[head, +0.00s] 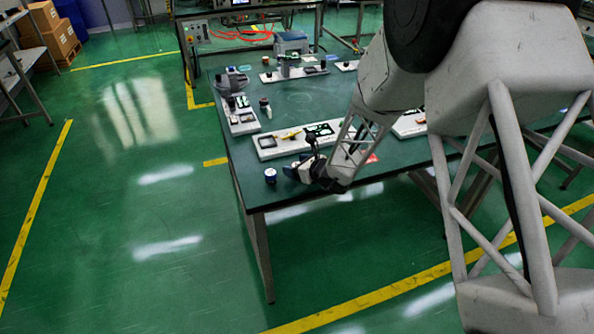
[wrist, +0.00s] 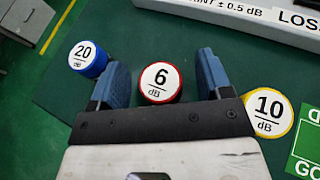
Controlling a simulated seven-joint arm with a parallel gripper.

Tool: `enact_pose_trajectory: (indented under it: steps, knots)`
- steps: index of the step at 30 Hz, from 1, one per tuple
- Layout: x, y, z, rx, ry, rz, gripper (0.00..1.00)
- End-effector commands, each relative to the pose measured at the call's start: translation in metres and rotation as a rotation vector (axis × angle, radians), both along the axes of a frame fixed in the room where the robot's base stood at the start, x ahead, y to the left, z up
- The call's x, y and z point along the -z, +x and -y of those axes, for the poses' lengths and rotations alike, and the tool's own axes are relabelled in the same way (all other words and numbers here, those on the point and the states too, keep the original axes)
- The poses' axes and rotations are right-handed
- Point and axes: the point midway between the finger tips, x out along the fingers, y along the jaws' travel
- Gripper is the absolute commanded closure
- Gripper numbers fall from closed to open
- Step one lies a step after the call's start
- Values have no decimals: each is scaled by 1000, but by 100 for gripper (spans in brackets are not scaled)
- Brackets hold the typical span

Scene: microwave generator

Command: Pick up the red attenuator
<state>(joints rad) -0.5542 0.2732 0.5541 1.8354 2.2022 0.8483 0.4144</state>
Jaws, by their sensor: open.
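The red attenuator (wrist: 160,83) is a short round piece with a red rim and a white top marked "6 dB", in the wrist view. It stands on the dark green table between the two blue fingers of my gripper (wrist: 158,85). The gripper is open, with a gap visible on each side of the attenuator. In the head view my gripper (head: 301,172) is low over the table's front left part, and I cannot make out the red attenuator there.
A blue "20 dB" attenuator (wrist: 88,58) stands close outside the left finger. A yellow "10 dB" attenuator (wrist: 268,113) is close outside the right finger. A green card (wrist: 306,150) lies at the right. A white panel (wrist: 245,12) lies beyond. The table's left edge is near.

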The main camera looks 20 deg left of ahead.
Motion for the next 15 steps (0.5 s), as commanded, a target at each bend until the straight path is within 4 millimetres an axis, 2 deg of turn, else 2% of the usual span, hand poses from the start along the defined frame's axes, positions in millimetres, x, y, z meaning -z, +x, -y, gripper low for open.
enact_pose_trajectory:
  steps: [9,15]
  knots:
    - [0,0,0,0,0,0,30]
    - [0,0,0,0,0,0,60]
